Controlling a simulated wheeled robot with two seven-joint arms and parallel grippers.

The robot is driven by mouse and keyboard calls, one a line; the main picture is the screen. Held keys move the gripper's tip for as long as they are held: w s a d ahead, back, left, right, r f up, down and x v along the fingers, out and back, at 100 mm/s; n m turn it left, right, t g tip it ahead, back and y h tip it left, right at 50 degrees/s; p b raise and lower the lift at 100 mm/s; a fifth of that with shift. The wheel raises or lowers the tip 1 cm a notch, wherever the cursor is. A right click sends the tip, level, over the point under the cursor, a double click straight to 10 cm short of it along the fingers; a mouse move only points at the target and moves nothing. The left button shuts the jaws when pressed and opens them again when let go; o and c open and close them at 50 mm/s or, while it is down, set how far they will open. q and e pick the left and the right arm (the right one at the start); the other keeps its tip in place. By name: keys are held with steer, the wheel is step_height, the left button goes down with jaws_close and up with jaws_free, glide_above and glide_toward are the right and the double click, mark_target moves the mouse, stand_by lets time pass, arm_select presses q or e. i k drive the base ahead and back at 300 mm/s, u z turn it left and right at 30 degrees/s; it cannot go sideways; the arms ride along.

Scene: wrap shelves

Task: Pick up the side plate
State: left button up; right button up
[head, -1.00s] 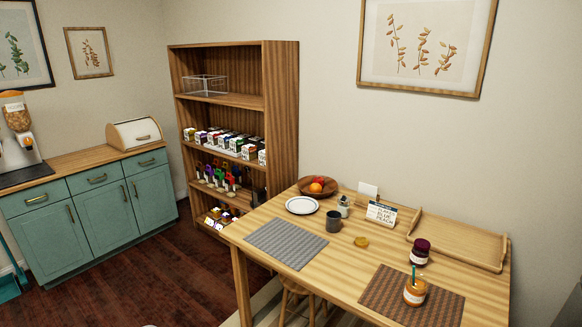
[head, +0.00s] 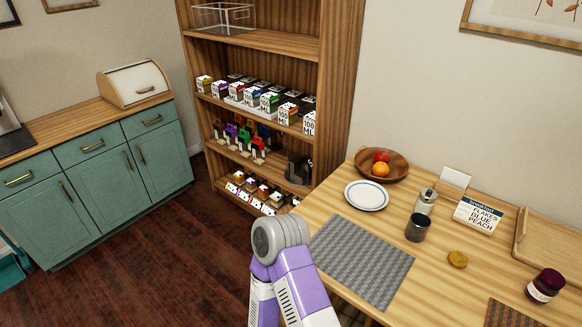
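The side plate (head: 366,195) is white with a thin dark ring near its rim. It lies flat and empty on the wooden table (head: 325,205), close to the table's left edge in the head view. One of my arms reaches in at the bottom middle, to the left of the grey placemat, showing purple links and a grey joint. I cannot tell which arm it is. Neither gripper shows, and nothing touches the plate.
A wooden fruit bowl (head: 381,165) stands just behind the plate. A shaker jar (head: 425,201), dark cup (head: 417,227) and breakfast sign (head: 478,215) stand to its right. The grey placemat (head: 362,262) lies in front. A stocked shelf (head: 340,95) rises behind the table.

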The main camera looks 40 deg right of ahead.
mark_target(363, 195)
steer(key=i, duration=2)
steer(key=z, duration=1.4)
steer(key=i, duration=1.05)
steer(key=z, duration=1.15)
